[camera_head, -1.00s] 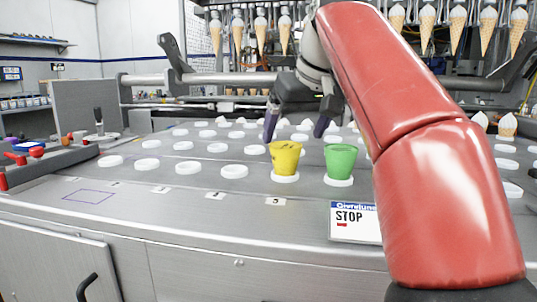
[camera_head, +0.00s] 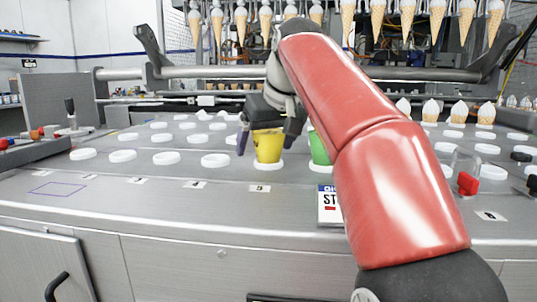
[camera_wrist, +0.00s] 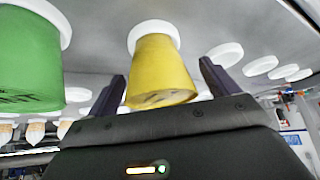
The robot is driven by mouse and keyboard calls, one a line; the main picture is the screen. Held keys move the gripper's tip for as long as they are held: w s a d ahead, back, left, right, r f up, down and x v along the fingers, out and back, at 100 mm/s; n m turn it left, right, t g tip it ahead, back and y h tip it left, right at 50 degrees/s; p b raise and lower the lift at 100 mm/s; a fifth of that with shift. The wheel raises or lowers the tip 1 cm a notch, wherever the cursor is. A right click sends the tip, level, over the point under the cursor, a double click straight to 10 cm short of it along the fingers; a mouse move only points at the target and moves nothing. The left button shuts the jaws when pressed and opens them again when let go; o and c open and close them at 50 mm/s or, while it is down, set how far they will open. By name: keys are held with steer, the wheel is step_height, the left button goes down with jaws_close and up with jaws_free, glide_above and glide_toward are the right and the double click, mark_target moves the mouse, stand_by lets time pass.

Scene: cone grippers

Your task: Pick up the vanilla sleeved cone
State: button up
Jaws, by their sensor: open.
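A yellow tapered sleeve (camera_head: 268,146), likely the vanilla sleeved cone, stands upright in a white ring holder on the steel counter. It also shows in the wrist view (camera_wrist: 160,75), where faint dark lettering is partly visible on it. My gripper (camera_head: 266,143) is open, with one dark finger on each side of the yellow sleeve. In the wrist view my gripper (camera_wrist: 163,70) has the yellow sleeve between its fingers, with visible gaps and no clear contact. I cannot see ice cream in the sleeve from here.
A green sleeve (camera_head: 318,149) stands just right of the yellow one, partly hidden by my red arm, close to my right finger. Empty white rings (camera_head: 216,160) fill the counter to the left. Ice-cream cones (camera_head: 430,110) stand at the back right, and more hang above.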

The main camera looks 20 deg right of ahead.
steer(key=c, duration=1.1)
steer(key=shift+r, duration=0.15)
